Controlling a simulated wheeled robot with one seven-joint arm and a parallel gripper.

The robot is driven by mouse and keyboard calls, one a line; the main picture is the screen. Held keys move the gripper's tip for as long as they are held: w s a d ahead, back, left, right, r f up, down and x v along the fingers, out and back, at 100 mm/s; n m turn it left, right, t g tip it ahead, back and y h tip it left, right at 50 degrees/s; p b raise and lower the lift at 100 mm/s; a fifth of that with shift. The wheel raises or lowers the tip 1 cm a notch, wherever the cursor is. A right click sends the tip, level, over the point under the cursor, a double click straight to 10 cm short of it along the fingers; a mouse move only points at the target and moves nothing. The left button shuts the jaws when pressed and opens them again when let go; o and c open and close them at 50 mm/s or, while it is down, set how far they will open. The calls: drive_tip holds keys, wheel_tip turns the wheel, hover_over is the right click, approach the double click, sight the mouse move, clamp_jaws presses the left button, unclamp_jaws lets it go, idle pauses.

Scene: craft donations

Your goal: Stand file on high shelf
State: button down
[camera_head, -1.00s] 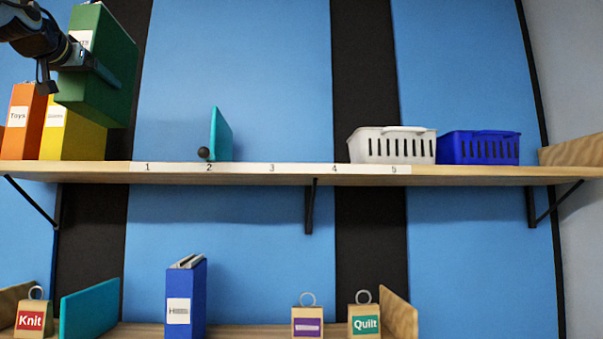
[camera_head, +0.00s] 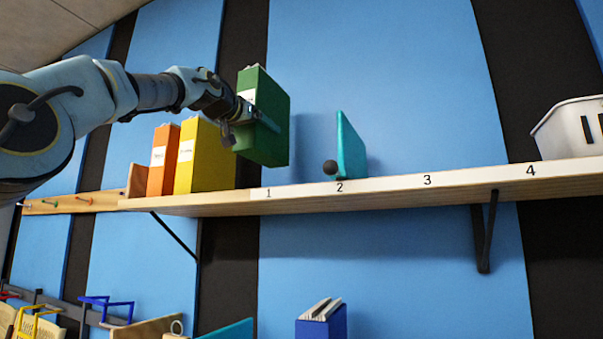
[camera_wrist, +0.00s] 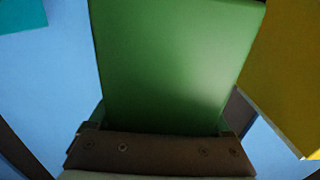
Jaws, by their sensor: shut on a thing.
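My gripper (camera_head: 258,116) is shut on a green file (camera_head: 267,140), which it holds upright with a slight tilt. The file hangs above the high shelf (camera_head: 385,192), over the part marked 1, with its bottom a little above the board. In the wrist view the green file (camera_wrist: 170,65) fills the middle between the fingers. A yellow file (camera_head: 207,158) and an orange file (camera_head: 163,162) stand on the shelf just left of it. A teal bookend (camera_head: 350,146) with a dark ball (camera_head: 330,167) at its foot stands near mark 2.
A white basket (camera_head: 575,130) stands at the right beyond mark 4. The shelf around mark 3 is clear. Below, a blue file (camera_head: 322,322) shows at the bottom edge. Pegs (camera_head: 83,200) and colored hooks (camera_head: 105,302) are at the left.

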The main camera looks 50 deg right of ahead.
sight(256, 143)
drive_tip(key=shift+f+b, duration=0.9)
drive_tip(key=shift+f, duration=3.9)
drive_tip(key=shift+f, duration=0.2)
unclamp_jaws()
drive_tip(key=shift+r, duration=0.25)
drive_tip(key=b+v, duration=1)
drive_tip(key=v, duration=0.2)
drive_tip(key=shift+f+b, duration=0.15)
drive_tip(key=shift+b, duration=0.2)
drive_tip(key=shift+a, duration=0.1)
